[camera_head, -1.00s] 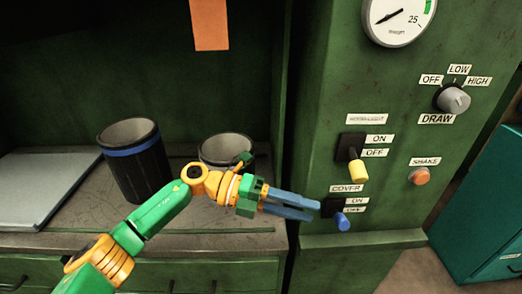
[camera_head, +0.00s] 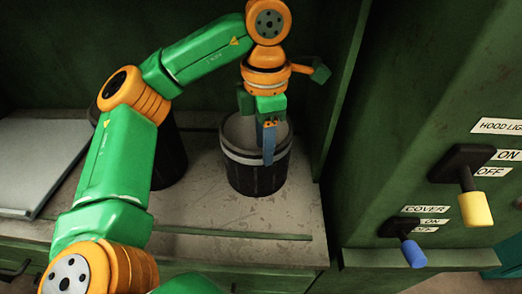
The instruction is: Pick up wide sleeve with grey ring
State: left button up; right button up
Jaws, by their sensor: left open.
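The wide sleeve with the grey ring (camera_head: 250,177) is a dark, open-topped cylinder standing upright on the worn counter (camera_head: 215,228). A light grey band runs round it near its rim. My left gripper (camera_head: 268,158) points down over its near right rim. One blue finger shows across the sleeve's front; the other is partly hidden, and I cannot tell whether either touches the wall. The gripper is open. A second dark sleeve (camera_head: 170,155) stands to the left, mostly hidden behind my left arm. My right gripper is not in view.
A grey flat panel (camera_head: 38,165) lies on the counter at left. The green cabinet wall rises close on the right of the sleeve. A yellow-tipped switch (camera_head: 474,208) and a blue-tipped switch (camera_head: 413,252) stick out on the right. The counter's front strip is clear.

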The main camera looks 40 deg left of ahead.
aim_at(247, 173)
pick_arm(q)
jog(key=f, duration=0.8)
jog(key=shift+w+a+f, duration=0.1)
jog(key=shift+w+f, duration=0.2)
jog(key=shift+w, duration=0.1)
grip_shut()
jog(key=shift+r, duration=0.1)
dwell(0.8)
